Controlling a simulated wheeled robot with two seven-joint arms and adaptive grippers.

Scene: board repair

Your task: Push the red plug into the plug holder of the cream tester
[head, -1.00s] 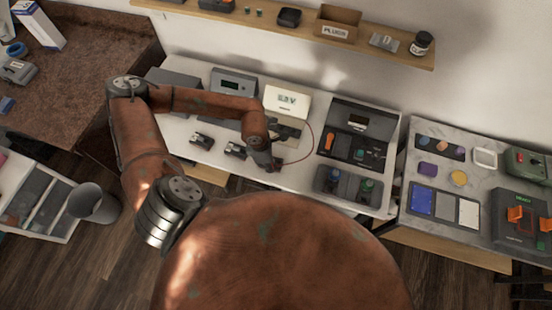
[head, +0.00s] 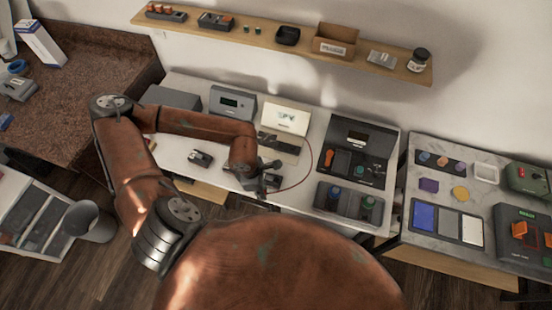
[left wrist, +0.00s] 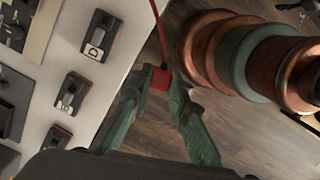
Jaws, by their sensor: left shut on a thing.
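The cream tester (head: 286,117) stands at the back of the white bench in the head view, with a lit display and a tan base in front. My left gripper (head: 268,178) is in front of it, near the bench's front edge. In the left wrist view the green fingers of my left gripper (left wrist: 160,95) are shut on the red plug (left wrist: 160,79). A red cable runs from the plug up out of that view. The plug is apart from the tester. I cannot make out the plug holder clearly. My right gripper is not in view.
Small dark lettered blocks (left wrist: 71,92) lie on the bench beside the gripper. A grey tester (head: 233,103) stands left of the cream one. A dark panel (head: 355,150) and a button box (head: 347,203) stand right. A wall shelf (head: 283,43) runs above.

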